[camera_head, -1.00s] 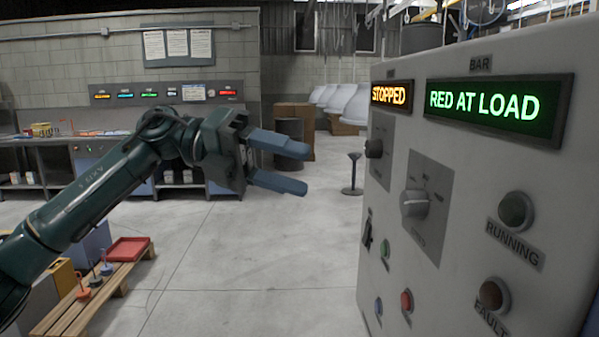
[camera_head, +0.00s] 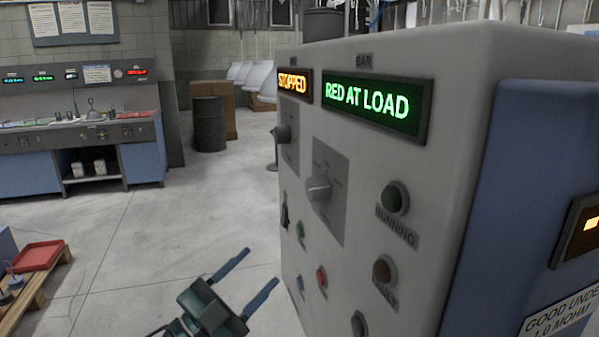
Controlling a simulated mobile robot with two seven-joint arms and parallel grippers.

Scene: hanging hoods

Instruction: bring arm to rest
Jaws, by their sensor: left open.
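My left gripper (camera_head: 246,283) is low in the head view, left of the control cabinet's front. Its two blue fingers are spread apart with nothing between them. Only the gripper and a bit of its dark green mount show; the rest of that arm is out of the picture. My right gripper is not in view. The control cabinet (camera_head: 452,120) stands close on the right, with a lit orange "STOPPED" sign (camera_head: 295,83) and a green "RED AT LOAD" sign (camera_head: 378,104). I cannot tell whether the fingers clear the cabinet's lower edge.
The cabinet face carries a rotary knob (camera_head: 318,189), a red button (camera_head: 321,277) and dark lamps. A wooden pallet (camera_head: 38,285) with a red tray (camera_head: 37,256) lies at the left. A black drum (camera_head: 209,124) stands at the back. The floor (camera_head: 170,220) between is clear.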

